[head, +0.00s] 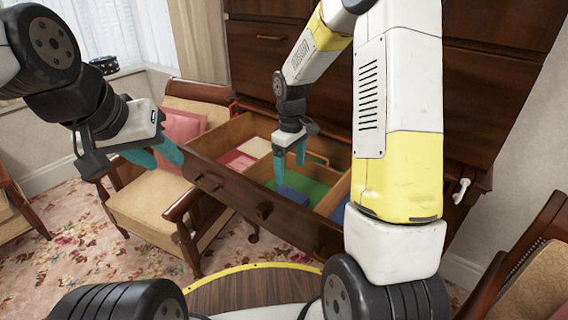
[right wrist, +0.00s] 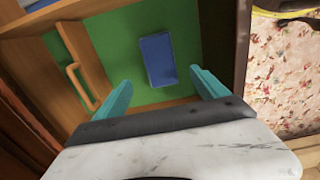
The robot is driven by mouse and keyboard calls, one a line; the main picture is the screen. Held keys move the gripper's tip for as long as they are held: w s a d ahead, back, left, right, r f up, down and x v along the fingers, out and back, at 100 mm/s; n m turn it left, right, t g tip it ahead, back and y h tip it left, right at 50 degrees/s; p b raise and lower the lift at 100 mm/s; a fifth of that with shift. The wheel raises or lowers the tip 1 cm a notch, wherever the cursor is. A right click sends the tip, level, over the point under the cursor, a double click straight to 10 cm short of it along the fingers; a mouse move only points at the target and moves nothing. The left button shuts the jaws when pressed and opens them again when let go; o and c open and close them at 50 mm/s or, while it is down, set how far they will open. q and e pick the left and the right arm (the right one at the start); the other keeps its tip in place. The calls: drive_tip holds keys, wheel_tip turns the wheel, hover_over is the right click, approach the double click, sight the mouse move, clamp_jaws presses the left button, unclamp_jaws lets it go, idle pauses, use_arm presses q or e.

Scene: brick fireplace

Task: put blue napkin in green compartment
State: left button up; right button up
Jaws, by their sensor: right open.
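The blue napkin (head: 293,195) lies flat on the floor of the green compartment (head: 316,190), the middle part of the open drawer. In the right wrist view, the blue napkin (right wrist: 157,60) is a small rectangle on the green floor (right wrist: 115,40), with green around it. My right gripper (head: 290,170) points down into the compartment, open and empty. In the right wrist view, its teal fingers (right wrist: 162,88) are spread apart, with the napkin beyond and between them, not gripped. My left gripper (head: 154,158) is open and empty, left of the drawer, above the armchair.
The drawer's left compartment holds pink and red cloths (head: 240,158). A blue item (head: 338,212) shows in the right compartment, partly hidden by my right arm. A wooden handle (right wrist: 80,88) is beside the green floor. An armchair (head: 145,205) stands close to the drawer's left.

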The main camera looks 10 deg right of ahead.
drive_tip(key=s+d+r+m+t+y, duration=0.2)
drive_tip(key=s+r+m+t, duration=0.4)
drive_tip(key=s+r, duration=1.4)
drive_tip(key=shift+s+r+m, duration=0.4)
drive_tip(key=shift+s+m, duration=0.45)
drive_tip(key=shift+m, duration=0.35)
drive_tip(key=shift+c, duration=0.2)
